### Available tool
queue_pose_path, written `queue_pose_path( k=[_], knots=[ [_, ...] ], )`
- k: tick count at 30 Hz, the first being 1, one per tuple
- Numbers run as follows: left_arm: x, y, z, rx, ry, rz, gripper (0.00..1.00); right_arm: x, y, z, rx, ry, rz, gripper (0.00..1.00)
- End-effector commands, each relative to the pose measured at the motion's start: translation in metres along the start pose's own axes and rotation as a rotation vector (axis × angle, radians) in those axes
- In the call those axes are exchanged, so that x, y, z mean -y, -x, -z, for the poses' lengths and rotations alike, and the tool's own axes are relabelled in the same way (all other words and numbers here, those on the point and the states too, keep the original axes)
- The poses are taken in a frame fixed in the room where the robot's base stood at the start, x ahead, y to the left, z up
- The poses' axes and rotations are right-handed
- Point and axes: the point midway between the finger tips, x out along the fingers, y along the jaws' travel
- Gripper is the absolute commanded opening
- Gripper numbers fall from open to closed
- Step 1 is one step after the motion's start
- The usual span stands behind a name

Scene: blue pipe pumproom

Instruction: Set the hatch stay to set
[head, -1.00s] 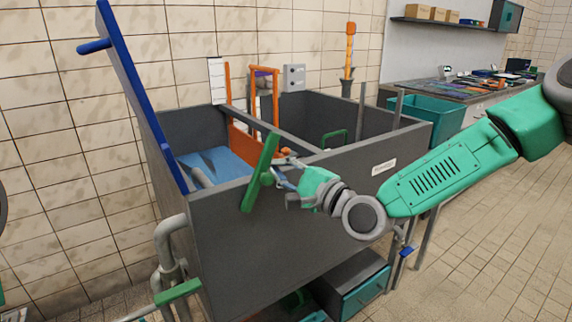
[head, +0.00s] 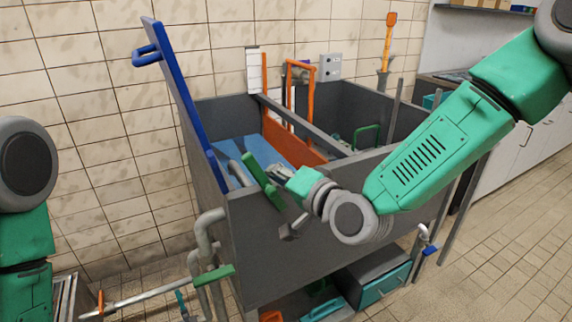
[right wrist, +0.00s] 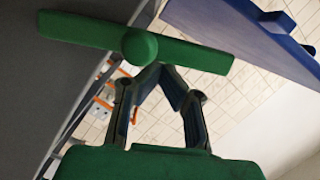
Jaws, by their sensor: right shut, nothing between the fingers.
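A green bar on a round hub, which looks like the hatch stay (head: 263,182), is at the top edge of the grey tank's front wall. It leans with its upper end to the left. In the right wrist view the stay (right wrist: 201,52) crosses the top. The raised blue hatch (head: 184,97) stands at the tank's left and shows in the right wrist view (right wrist: 235,38). My right gripper (head: 276,171) is shut and empty, close to the stay on its right. Its tips (right wrist: 160,70) are by the hub; I cannot tell if they touch. My left gripper is out of view.
The tank (head: 300,245) has an open top with orange frames (head: 300,92) inside. Grey pipes (head: 205,235) stand at its left front corner. A drawer unit (head: 375,280) is below.

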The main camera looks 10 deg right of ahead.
Motion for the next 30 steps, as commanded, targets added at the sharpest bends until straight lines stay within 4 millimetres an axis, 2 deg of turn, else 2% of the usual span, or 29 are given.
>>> queue_pose_path(
  k=[2, 10, 30],
  knots=[
    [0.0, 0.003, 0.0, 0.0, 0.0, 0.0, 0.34, 0.002, -0.001, -0.006, 0.003, 0.047, -0.012, 0.0],
    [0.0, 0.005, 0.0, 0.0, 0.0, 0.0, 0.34, 0.003, -0.004, -0.015, 0.001, 0.04, -0.01, 0.0],
    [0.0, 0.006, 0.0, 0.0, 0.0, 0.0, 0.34, 0.004, -0.004, -0.02, 0.006, 0.038, -0.011, 0.0]
  ],
)
